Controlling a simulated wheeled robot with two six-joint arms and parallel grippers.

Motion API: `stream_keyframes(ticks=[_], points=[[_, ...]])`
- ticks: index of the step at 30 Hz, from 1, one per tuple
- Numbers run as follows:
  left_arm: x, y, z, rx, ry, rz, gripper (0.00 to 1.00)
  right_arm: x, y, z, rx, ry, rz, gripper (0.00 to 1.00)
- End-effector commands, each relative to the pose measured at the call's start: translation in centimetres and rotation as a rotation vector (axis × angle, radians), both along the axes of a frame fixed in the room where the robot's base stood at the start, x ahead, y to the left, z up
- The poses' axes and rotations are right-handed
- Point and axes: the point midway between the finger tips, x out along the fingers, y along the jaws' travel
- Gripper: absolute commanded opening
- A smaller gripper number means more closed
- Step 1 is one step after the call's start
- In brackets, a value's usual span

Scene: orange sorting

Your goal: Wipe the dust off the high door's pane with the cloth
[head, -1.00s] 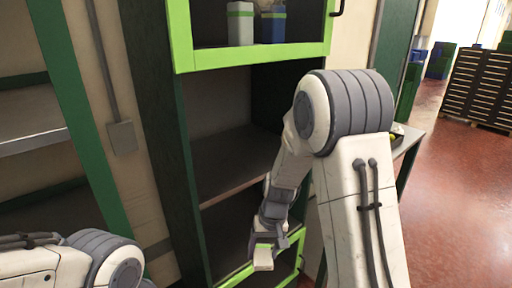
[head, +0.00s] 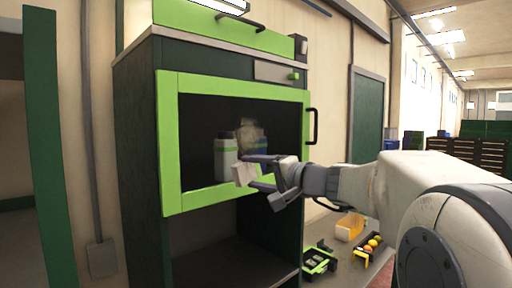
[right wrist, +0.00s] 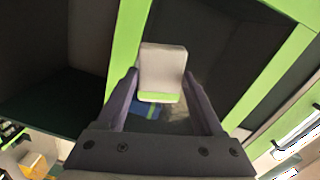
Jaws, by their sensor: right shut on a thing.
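The high door (head: 172,150) has a bright green frame and a dark glass pane (head: 200,115). It also shows in the right wrist view (right wrist: 124,45). A pale, hazy dust patch (head: 248,130) sits near the middle of the pane. My right gripper (head: 262,176) is shut on the cloth (head: 243,174), a pale pad with a green edge, also between the fingers in the right wrist view (right wrist: 163,68). The cloth is in front of the pane, just below the dust; I cannot tell whether it touches. My left gripper is out of view.
A white-grey bottle (head: 226,157) and a blue container stand behind the pane. A black handle (head: 312,126) juts from the door's right side. An open shelf lies below the door.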

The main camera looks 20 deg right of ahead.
Motion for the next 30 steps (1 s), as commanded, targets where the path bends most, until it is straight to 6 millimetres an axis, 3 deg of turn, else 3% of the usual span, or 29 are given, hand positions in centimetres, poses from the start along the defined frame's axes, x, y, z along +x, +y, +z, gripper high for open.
stream_keyframes(ticks=[1,3,7,30], points=[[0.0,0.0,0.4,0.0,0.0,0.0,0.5,-0.4,-0.2,2.1,0.005,-0.025,-0.008,0.24],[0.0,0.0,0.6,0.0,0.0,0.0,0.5,-0.8,-0.4,3.8,0.013,-0.045,-0.013,0.24],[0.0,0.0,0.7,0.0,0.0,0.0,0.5,-1.2,-0.5,5.5,0.023,-0.061,-0.016,0.24],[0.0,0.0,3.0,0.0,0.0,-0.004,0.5,4.2,1.5,5.7,0.026,-0.062,-0.016,0.24]])
